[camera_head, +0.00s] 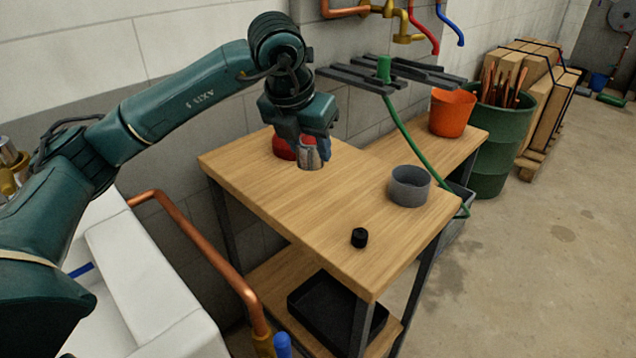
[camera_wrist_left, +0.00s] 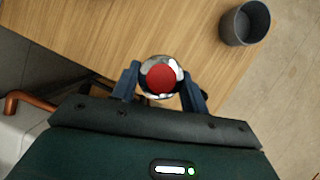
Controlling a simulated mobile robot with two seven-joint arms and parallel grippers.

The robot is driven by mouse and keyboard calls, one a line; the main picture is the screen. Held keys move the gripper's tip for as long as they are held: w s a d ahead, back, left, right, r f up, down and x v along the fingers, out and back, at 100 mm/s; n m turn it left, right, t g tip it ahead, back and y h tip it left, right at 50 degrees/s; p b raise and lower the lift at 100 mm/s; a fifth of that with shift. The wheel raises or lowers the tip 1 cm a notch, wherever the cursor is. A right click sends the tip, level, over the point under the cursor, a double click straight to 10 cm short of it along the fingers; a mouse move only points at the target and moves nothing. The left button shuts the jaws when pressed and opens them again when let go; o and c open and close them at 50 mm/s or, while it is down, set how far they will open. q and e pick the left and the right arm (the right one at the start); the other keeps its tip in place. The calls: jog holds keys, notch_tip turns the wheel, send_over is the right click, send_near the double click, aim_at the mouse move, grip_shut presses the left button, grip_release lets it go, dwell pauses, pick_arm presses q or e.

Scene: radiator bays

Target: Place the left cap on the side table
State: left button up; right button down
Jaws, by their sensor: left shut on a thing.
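My left gripper (camera_head: 309,150) is shut on a small round silver cap (camera_head: 309,158), low over the far left part of the wooden side table (camera_head: 330,218). In the left wrist view the cap (camera_wrist_left: 146,68) is a shiny silver round with a red middle, between the two blue-grey fingers (camera_wrist_left: 160,88). I cannot tell whether its underside touches the table top. A red thing (camera_head: 283,148) shows beside the fingers, partly hidden by the gripper. My right gripper is not in view.
An orange bucket (camera_head: 451,112) stands behind. A copper pipe (camera_head: 205,250) and white radiator (camera_head: 150,285) are at the left. A black tray (camera_head: 335,318) lies below.

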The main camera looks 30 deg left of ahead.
pick_arm(q)
jog(key=shift+w+n, duration=0.1)
jog(key=shift+n, duration=0.2)
jog(key=shift+a+f, duration=0.1)
jog(key=shift+f, duration=0.1)
notch_tip(320, 180, down, 9)
jog(key=shift+f+b, duration=0.2)
jog(key=shift+b, duration=0.55)
jog(key=o, duration=1)
jog(key=shift+f, duration=0.1)
